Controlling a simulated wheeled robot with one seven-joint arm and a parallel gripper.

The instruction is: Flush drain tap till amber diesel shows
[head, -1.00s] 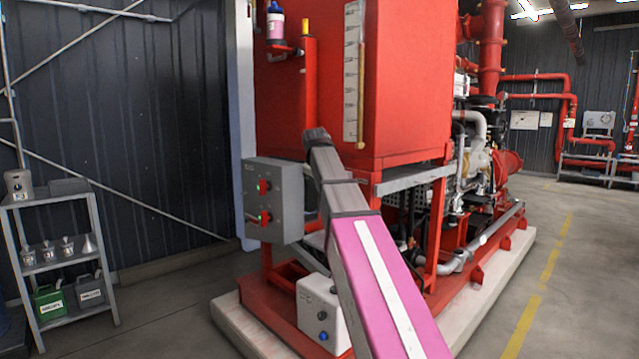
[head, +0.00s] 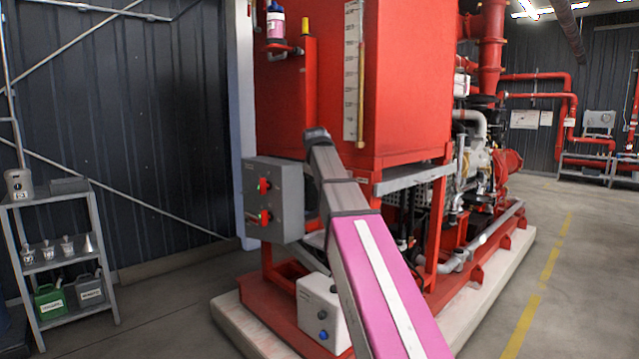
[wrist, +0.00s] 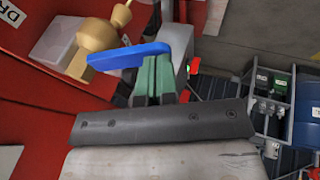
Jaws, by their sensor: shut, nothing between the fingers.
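The brass drain tap (wrist: 97,40) shows in the wrist view at the upper left, with a blue lever handle (wrist: 125,57) reaching right from it. My gripper (wrist: 156,62) has green fingers that are shut with nothing between them. The fingertips are right at the outer part of the blue lever; I cannot tell whether they touch it. No liquid shows at the tap. In the head view the tap is hidden behind my pink and grey arm, which reaches up to the red tank (head: 415,80). A sight gauge (head: 353,75) with a scale is on the tank.
A grey control box (head: 275,200) with red switches hangs left of my arm. A white box (head: 322,315) sits on the skid below. A shelf (head: 60,265) with small jars, a funnel and cans stands at left. Floor at right is clear. The wrist view shows a blue drum (wrist: 306,122).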

